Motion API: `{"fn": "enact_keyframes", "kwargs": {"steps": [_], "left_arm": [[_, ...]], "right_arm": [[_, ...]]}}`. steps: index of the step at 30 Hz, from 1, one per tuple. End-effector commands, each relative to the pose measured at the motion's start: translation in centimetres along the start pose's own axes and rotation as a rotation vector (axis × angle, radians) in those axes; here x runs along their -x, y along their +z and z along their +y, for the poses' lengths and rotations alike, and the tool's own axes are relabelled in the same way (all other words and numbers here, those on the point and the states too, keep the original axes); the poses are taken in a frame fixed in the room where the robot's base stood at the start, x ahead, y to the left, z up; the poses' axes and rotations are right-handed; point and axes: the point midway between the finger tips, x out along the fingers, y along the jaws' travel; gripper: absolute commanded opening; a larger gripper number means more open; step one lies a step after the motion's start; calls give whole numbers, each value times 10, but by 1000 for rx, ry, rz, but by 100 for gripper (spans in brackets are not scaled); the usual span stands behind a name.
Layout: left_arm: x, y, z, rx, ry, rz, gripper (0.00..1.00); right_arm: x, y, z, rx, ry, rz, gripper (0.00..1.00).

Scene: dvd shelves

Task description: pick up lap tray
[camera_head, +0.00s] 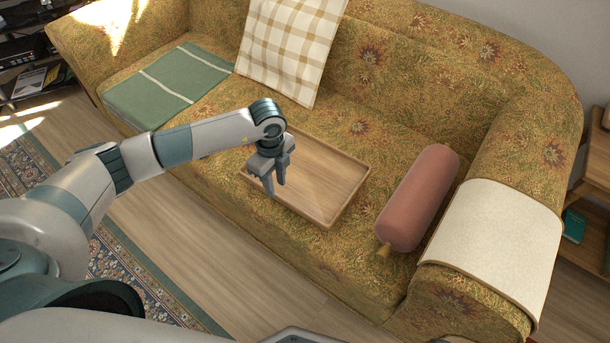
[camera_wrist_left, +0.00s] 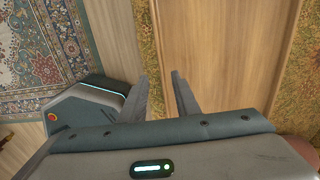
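The lap tray (camera_head: 322,180) is a shallow wooden tray with a low rim, lying flat on the sofa seat. My left gripper (camera_head: 275,188) is over the tray's left end in the head view, fingers pointing down. A wooden surface, which looks like the tray (camera_wrist_left: 235,50), lies right of and behind the fingers there. I cannot tell whether the fingers touch the tray. My right gripper is not in view.
The patterned sofa (camera_head: 410,70) carries a pink bolster (camera_head: 418,198) right of the tray, a checked cushion (camera_head: 290,45) behind it and a green folded blanket (camera_head: 168,85) at left. A cream cloth (camera_head: 497,240) covers the right armrest. Wooden floor (camera_head: 220,260) is clear in front.

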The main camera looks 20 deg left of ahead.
Motion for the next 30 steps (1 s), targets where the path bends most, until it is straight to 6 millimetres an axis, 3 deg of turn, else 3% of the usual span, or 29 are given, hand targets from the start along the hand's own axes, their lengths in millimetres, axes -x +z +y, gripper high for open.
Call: {"fn": "enact_keyframes", "kwargs": {"steps": [5, 17, 30], "left_arm": [[-6, -2, 0, 0, 1, 0, 29], [-49, -8, -3, 0, 1, 0, 29], [-52, -8, -3, 0, 0, 0, 29]], "right_arm": [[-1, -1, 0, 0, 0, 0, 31], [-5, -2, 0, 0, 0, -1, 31], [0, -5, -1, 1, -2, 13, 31]]}}
